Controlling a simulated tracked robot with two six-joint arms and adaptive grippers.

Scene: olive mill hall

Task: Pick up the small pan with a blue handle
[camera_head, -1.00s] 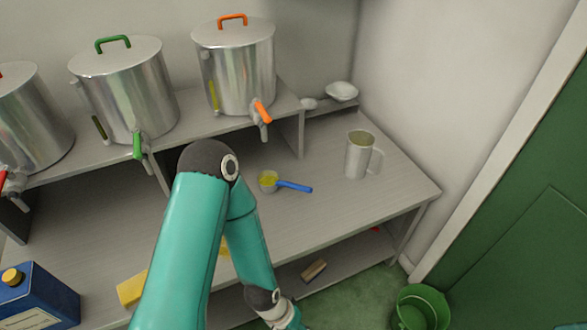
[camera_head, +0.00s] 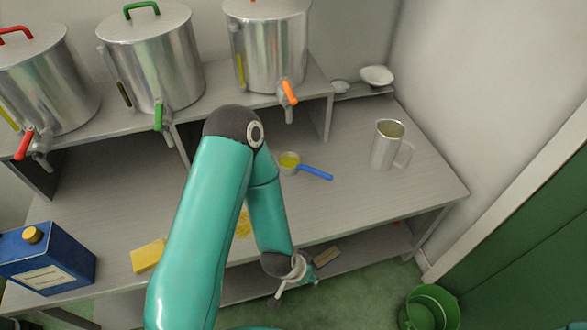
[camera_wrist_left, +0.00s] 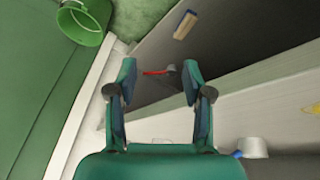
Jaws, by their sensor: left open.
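The small pan (camera_head: 289,161) stands on the grey worktop in the head view, with yellow contents and its blue handle (camera_head: 316,173) pointing right and slightly toward the front. My left gripper (camera_head: 294,292) hangs in front of the worktop's front edge, below the pan in the picture and apart from it. In the left wrist view the left gripper (camera_wrist_left: 159,70) is open, with nothing between its fingers. A blue tip (camera_wrist_left: 238,154) shows at lower right there, beside a pale cylindrical thing that I cannot identify surely. My right gripper is out of view.
A metal mug (camera_head: 385,150) stands right of the pan. Steel drums with taps (camera_head: 267,50) line the raised shelf behind. A yellow sponge (camera_head: 147,256) and blue can (camera_head: 48,262) are at left. A green bucket (camera_head: 432,308) stands on the floor by the door.

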